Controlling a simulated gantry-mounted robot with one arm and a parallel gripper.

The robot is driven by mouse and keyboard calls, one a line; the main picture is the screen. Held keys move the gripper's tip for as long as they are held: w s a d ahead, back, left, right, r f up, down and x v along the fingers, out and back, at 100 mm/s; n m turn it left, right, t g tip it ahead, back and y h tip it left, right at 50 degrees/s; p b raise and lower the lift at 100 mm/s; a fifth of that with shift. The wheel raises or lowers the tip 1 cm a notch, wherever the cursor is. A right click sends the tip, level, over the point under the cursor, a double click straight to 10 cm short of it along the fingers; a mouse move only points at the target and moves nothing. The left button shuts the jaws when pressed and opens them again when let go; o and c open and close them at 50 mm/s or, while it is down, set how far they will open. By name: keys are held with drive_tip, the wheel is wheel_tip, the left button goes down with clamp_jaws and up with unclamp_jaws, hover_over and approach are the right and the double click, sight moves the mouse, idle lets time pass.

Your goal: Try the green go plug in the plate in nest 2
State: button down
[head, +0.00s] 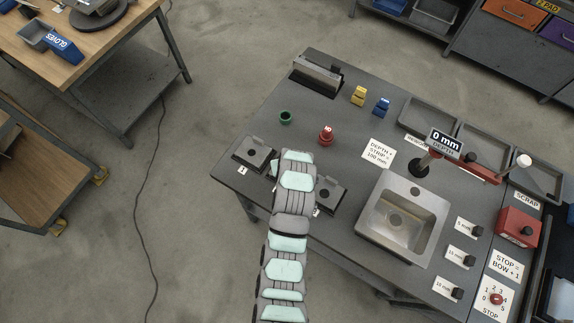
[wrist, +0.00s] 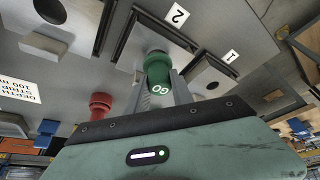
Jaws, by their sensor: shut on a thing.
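The green go plug (wrist: 158,72), marked GO, is held between the fingers of my gripper (wrist: 162,88) in the wrist view. Its grey end points at the plate (wrist: 135,42) in nest 2, beside the label 2 (wrist: 177,16). The plug covers the plate's hole, and I cannot tell whether its end is in the hole or just above it. In the head view my arm hides nest 2 and the plug. The green holder (head: 286,118) stands on the bench behind the nests. The red plug (head: 326,136) stands to its right.
Nest 1 (head: 254,153) is left of my arm and another nest (head: 328,194) is close on its right. A sink (head: 401,218), a depth gauge (head: 444,144) and trays (head: 430,115) lie further right. Yellow (head: 358,95) and blue (head: 381,107) pieces stand at the back.

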drive_tip(key=shift+r+p, duration=0.9)
drive_tip(key=shift+r, duration=2.3)
